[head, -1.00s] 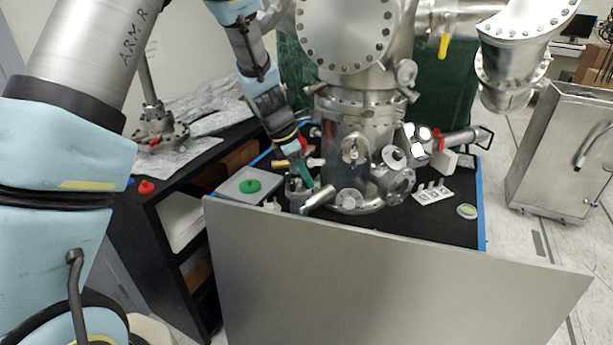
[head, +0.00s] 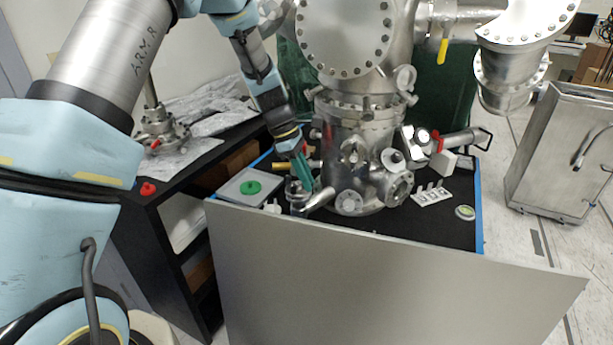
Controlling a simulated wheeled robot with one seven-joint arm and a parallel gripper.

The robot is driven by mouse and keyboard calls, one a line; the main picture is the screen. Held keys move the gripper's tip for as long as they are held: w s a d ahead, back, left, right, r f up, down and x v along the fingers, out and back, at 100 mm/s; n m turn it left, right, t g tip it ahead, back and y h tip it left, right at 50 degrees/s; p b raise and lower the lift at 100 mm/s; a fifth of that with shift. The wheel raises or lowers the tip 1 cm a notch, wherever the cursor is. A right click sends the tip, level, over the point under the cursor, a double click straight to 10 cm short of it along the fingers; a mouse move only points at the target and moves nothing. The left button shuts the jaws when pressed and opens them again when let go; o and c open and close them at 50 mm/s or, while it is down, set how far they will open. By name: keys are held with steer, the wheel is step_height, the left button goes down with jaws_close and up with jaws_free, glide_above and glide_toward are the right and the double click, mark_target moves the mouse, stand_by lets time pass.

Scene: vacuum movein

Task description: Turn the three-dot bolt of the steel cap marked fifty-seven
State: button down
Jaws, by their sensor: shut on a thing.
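My gripper (head: 304,181) points down at the left side of the steel chamber, its teal fingers close together at a small steel port or flange (head: 297,193). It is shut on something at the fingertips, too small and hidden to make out. The upright steel chamber (head: 350,135) has several round caps: one low at the front (head: 349,202), one facing right (head: 399,187) and one above it (head: 392,159). No number marking or bolt dots can be read on any cap at this size, so I cannot tell which is fifty-seven.
A grey panel (head: 390,280) stands along the table's front. A plate with a green disc (head: 250,187) lies left of the chamber. A white block with small posts (head: 432,194) and a round dish (head: 465,212) lie right. Bare black tabletop (head: 415,225) shows at the front right.

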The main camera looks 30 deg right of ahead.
steer(key=m+y, duration=0.1)
steer(key=m, duration=0.1)
steer(key=m+g, duration=0.1)
steer(key=m, duration=0.2)
steer(key=shift+d+m+y, duration=0.15)
steer(key=shift+m+y, duration=0.15)
steer(key=shift+y, duration=0.1)
steer(key=shift+w+m+y, duration=0.1)
steer(key=shift+m+y, duration=0.8)
steer(key=shift+m, duration=1.3)
steer(key=c, duration=0.8)
jaws_free()
steer(key=shift+c, duration=0.2)
